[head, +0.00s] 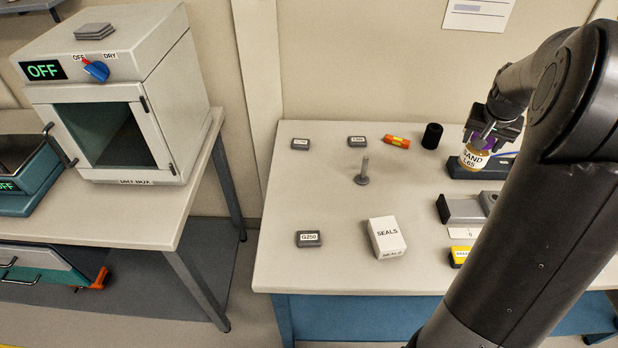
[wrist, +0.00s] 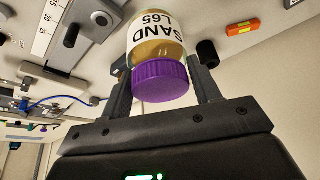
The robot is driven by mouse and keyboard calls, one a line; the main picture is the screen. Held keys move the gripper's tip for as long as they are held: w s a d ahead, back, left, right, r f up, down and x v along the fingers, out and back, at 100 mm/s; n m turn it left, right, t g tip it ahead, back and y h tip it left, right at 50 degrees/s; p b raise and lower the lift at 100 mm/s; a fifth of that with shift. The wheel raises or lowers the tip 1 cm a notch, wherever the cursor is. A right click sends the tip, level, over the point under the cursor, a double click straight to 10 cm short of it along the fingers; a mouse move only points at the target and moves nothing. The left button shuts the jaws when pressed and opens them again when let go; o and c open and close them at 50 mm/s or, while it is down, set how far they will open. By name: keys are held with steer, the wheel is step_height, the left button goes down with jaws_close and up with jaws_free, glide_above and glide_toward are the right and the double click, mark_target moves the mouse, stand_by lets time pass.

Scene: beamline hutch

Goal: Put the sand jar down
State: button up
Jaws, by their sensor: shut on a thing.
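The sand jar (head: 474,158) is a small clear jar of tan sand with a white label reading SAND L65 and a purple lid. It also shows in the wrist view (wrist: 156,42), with its purple lid toward the camera. My gripper (head: 490,135) is shut on the jar, with one finger on each side of it in the wrist view (wrist: 160,88). In the head view the jar appears over the back right of the light worktop (head: 320,262), in front of a dark block. Its height above the surface is hard to tell. My arm hides part of the table's right side.
On the worktop are a SEALS box (head: 386,238), a G250 block (head: 308,239), a grey peg (head: 363,172), an orange-yellow piece (head: 396,141), a black cylinder (head: 432,135) and a grey vise-like block (head: 462,209). A dry box (head: 120,100) stands on the left table.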

steer(key=w+a+n+y, duration=0.25)
steer(key=a+n, duration=0.25)
steer(key=a, duration=1.2)
steer(key=w+a+n+y, duration=0.1)
steer(key=w+a+n, duration=0.25)
steer(key=a, duration=1.25)
steer(key=shift+n, duration=0.25)
steer(key=shift+w+a+f, duration=0.4)
steer(key=shift+a+f, duration=1.45)
steer(key=shift+f, duration=0.75)
steer(key=shift+w+a+f, duration=0.35)
steer(key=shift+a+f, duration=1.5)
steer(key=shift+f, duration=0.75)
steer(key=shift+w+a+f, duration=0.4)
steer(key=shift+a+f, duration=1.45)
steer(key=shift+f, duration=0.75)
steer(key=shift+f, duration=0.1)
steer(key=o, duration=1.2)
